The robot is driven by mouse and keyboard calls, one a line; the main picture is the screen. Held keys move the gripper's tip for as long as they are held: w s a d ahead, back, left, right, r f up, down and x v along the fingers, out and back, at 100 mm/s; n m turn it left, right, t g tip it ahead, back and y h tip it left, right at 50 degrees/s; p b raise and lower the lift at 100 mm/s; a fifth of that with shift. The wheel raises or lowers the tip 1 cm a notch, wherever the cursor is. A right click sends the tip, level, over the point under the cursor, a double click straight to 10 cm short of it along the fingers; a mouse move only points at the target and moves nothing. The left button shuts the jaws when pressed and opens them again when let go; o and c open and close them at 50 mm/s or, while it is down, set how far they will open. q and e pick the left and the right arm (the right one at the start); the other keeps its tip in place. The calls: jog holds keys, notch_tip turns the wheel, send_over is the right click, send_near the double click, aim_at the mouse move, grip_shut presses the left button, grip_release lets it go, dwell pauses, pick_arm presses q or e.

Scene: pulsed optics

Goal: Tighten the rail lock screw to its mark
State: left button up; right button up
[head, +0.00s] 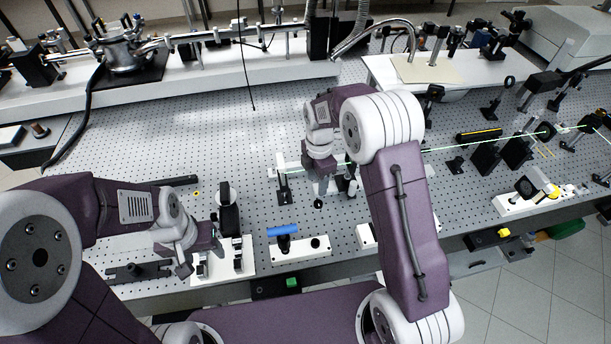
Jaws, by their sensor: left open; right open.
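My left gripper (190,262) is open over the front left of the perforated optical table (190,135), beside a white plate (213,268) with black mounts. My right gripper (322,186) is open and points down over the middle of the table. A small round black knob (318,204) shows just below its fingers; I cannot tell whether they touch. A dark rail with a block (138,271) lies at the front left, near my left gripper. I cannot make out the rail lock screw or its mark for certain at this size.
A blue cylinder (283,230) sits on a mount near a white plate (318,245) at the front. A black bar (176,181) lies further back. A green beam (470,146) crosses several optic mounts at the right. The table's back left middle is clear.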

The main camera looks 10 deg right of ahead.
aim_at(317, 202)
jog(key=f, duration=0.2)
jog(key=f+p, duration=0.1)
jog(key=f, duration=0.2)
jog(key=s+f, duration=0.1)
jog(key=f, duration=0.1)
jog(key=shift+f, duration=0.2)
jog(key=shift+s+f+p, duration=0.3)
jog(key=shift+s+f, duration=0.1)
jog(key=shift+f, duration=0.05)
jog(key=shift+w, duration=0.1)
jog(key=shift+w+f, duration=0.1)
jog(key=shift+c, duration=1.2)
jog(key=c, duration=0.5)
pick_arm(q)
jog(key=shift+s+r, duration=0.35)
jog(key=shift+r, duration=0.2)
jog(key=shift+s+r, duration=0.3)
jog(key=shift+r, duration=0.25)
pick_arm(e)
grip_shut()
